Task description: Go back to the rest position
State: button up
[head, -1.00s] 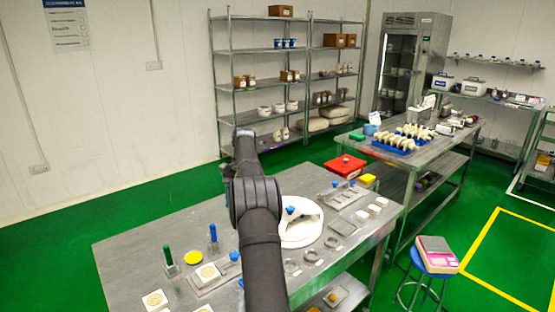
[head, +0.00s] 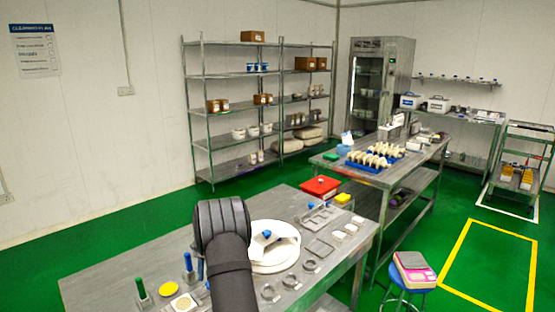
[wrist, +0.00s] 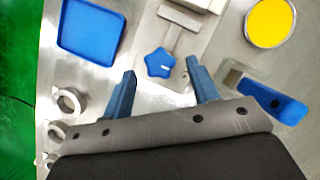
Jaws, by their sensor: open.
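My gripper (wrist: 160,80) is open in the wrist view, with its two blue fingers apart and nothing held between them. A blue star-shaped knob (wrist: 158,63) on a grey metal fixture shows beyond and between the fingertips; I cannot tell the distance. In the head view my arm stands over the near steel table (head: 130,262), and its end is hidden.
In the wrist view a blue tray (wrist: 92,30) lies left and a blue-handled tool (wrist: 272,100) right.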

jog(key=shift+s+f, duration=0.2)
jog(key=shift+f, duration=0.25)
jog(key=a+v, duration=0.1)
jog(key=v, duration=1.6)
jog(key=x, duration=1.1)
jog(key=d+x, duration=0.1)
jog(key=x, duration=0.5)
jog(key=shift+f, duration=0.15)
jog(key=shift+d+r+m+y, duration=0.1)
jog(key=shift+m+y, duration=0.15)
jog(key=shift+m, duration=0.35)
jog(key=shift+d+r+m+y, duration=0.1)
jog(key=shift+m+y, duration=0.15)
jog(key=shift+m, duration=0.35)
jog(key=m+t+y, duration=0.1)
jog(key=m, duration=0.3)
jog(key=shift+s+d, duration=0.1)
jog(key=shift+s, duration=0.05)
jog(key=m+t+y, duration=0.1)
jog(key=m, duration=0.3)
jog(key=shift+s+d, duration=0.15)
jog(key=shift+s+m+t+y, duration=0.1)
jog(key=shift+m+t+y, duration=0.45)
jog(key=shift+m, duration=1.15)
